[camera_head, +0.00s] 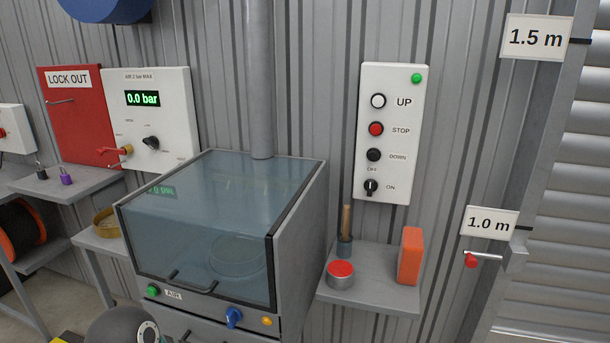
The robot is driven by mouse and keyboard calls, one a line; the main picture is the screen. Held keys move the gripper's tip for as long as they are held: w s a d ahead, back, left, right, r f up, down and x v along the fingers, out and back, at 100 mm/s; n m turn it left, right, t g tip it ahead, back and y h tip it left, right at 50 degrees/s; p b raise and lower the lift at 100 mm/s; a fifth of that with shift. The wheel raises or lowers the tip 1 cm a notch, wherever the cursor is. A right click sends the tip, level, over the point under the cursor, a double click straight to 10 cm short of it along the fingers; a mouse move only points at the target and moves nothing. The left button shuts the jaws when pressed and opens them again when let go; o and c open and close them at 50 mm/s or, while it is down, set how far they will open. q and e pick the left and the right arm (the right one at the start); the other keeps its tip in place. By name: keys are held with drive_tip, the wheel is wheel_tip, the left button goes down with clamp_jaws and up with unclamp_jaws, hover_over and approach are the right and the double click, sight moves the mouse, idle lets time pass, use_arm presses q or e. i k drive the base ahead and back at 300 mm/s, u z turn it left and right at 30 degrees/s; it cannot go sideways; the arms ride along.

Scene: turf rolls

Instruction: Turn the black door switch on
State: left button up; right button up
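The black door switch (371,187) is a small rotary knob low on the white door control panel (393,180) on the wall, right of centre. "OFF" is printed above the knob and "ON" to its right. The knob looks roughly upright, toward OFF, though it is small in the picture. Above it are a black DOWN button (373,155), a red STOP button (376,129) and a white UP button (378,101). A green lamp (416,78) is at the panel's top right. Neither gripper is in view; a rounded dark part at the bottom left may be my arm.
A shelf (385,297) below the panel holds an orange block (410,256), a red-topped tin (340,274) and a brush-like tool in a cup (345,244). A glass-fronted cabinet (290,270) juts out to the left. The space before the panel looks clear.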

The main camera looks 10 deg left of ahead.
sight(371, 186)
drive_tip(key=u, duration=0.25)
drive_tip(key=i, duration=0.65)
drive_tip(key=u, duration=0.5)
drive_tip(key=k, duration=0.85)
drive_tip(key=u, duration=0.2)
drive_tip(key=i, duration=0.9)
drive_tip(key=z, duration=0.1)
